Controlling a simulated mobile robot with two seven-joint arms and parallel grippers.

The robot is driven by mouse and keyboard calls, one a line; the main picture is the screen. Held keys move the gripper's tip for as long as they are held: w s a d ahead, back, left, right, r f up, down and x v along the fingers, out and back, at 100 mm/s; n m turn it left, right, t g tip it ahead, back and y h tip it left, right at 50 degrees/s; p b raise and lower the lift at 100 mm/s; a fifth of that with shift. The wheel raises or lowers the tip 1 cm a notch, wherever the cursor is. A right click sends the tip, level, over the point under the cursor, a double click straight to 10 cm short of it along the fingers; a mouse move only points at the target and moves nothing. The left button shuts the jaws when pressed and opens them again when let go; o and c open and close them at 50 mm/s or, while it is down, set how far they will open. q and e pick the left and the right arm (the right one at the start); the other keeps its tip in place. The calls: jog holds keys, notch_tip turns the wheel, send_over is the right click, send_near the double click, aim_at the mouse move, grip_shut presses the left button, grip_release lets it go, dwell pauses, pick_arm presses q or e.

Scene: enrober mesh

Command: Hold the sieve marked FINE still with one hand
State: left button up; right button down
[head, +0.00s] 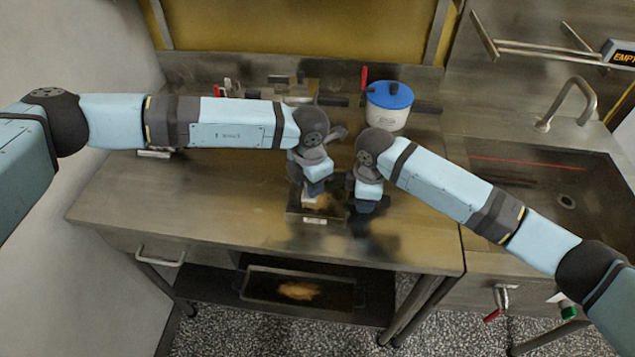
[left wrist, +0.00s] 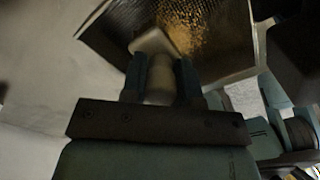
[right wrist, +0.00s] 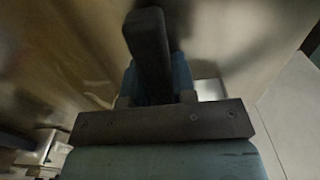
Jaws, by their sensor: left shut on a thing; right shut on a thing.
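A square mesh sieve (head: 295,215) with golden crumbs is at the middle front of the worktop. The pale label on its front edge is too small to read. It also fills the top of the left wrist view (left wrist: 232,35). My left gripper (head: 312,196) is shut on a pale tool (left wrist: 158,75) with a rounded grip and a flat head, at the crumbs. My right gripper (head: 365,206) is at the sieve's right side, shut on a thick black handle (right wrist: 148,45). Where this handle joins the sieve is hidden.
A tray (head: 262,296) with crumbs is on the shelf below. A white pot with a blue lid (head: 389,105) stands behind my right wrist. Small items lie along the back, partly behind my left arm. A sink (head: 560,180) is at right. The left front worktop (head: 190,205) is clear.

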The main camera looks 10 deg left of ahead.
pick_arm(q)
jog(key=shift+d, duration=1.55)
jog(key=shift+s+d, duration=0.15)
jog(key=shift+d, duration=0.3)
pick_arm(e)
jog(key=shift+s+a+r, duration=0.1)
pick_arm(q)
jog(key=shift+a, duration=0.85)
pick_arm(e)
jog(key=shift+a, duration=0.1)
pick_arm(q)
jog(key=shift+a+r, duration=0.1)
jog(key=shift+a, duration=1.15)
pick_arm(e)
jog(key=shift+d, duration=0.2)
pick_arm(q)
jog(key=shift+d, duration=2.05)
pick_arm(e)
jog(key=shift+a, duration=0.1)
pick_arm(q)
jog(key=shift+a, duration=0.9)
pick_arm(e)
jog(key=shift+a, duration=0.1)
pick_arm(q)
jog(key=shift+a, duration=1.2)
pick_arm(e)
jog(key=shift+d, duration=0.2)
